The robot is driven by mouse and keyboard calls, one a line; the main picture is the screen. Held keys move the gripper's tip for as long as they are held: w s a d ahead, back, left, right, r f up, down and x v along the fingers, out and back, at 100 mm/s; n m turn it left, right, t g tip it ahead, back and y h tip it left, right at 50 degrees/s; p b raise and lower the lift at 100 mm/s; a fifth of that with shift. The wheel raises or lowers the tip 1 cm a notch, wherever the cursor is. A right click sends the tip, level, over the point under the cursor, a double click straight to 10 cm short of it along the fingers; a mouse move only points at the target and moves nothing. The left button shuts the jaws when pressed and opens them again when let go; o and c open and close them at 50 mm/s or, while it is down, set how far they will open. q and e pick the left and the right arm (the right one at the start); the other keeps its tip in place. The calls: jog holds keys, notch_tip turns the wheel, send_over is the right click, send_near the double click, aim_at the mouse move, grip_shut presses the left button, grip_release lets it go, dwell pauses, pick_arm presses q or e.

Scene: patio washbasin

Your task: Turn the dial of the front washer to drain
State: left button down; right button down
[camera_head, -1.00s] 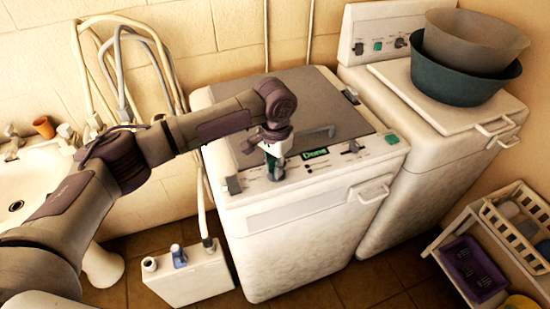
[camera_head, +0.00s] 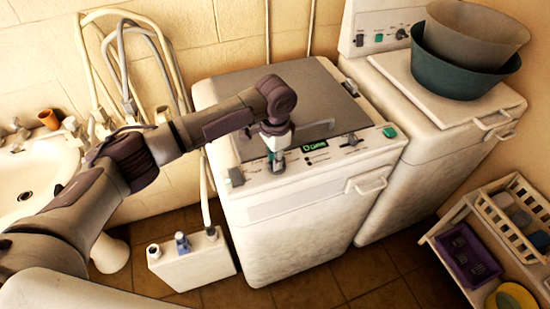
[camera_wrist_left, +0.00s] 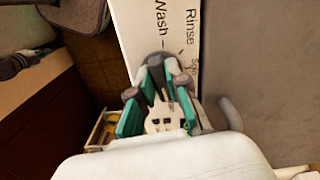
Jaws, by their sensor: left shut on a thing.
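The front washer (camera_head: 290,222) is a white top-loader with a grey lid and a control strip along its front edge. My left gripper (camera_head: 277,158) points down at the strip's left part, shut on the dial (camera_head: 278,168), which the fingers mostly cover. In the left wrist view, the gripper's teal and grey fingers (camera_wrist_left: 160,78) close over the panel, beside the printed words Wash and Rinse. The dial's pointer is hidden, so its setting cannot be read. My right gripper is out of view.
A second washer (camera_head: 440,130) stands at the back right with nested basins (camera_head: 465,50) on it. A sink (camera_head: 35,180) is at left, a white canister (camera_head: 192,262) on the floor. A shelf with baskets (camera_head: 515,215) stands at right.

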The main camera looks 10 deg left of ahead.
pick_arm(q)
jog(key=c, duration=1.1)
grip_release()
jog(key=shift+c, duration=0.2)
jog(key=shift+r, duration=0.1)
notch_tip(320, 180, up, 12)
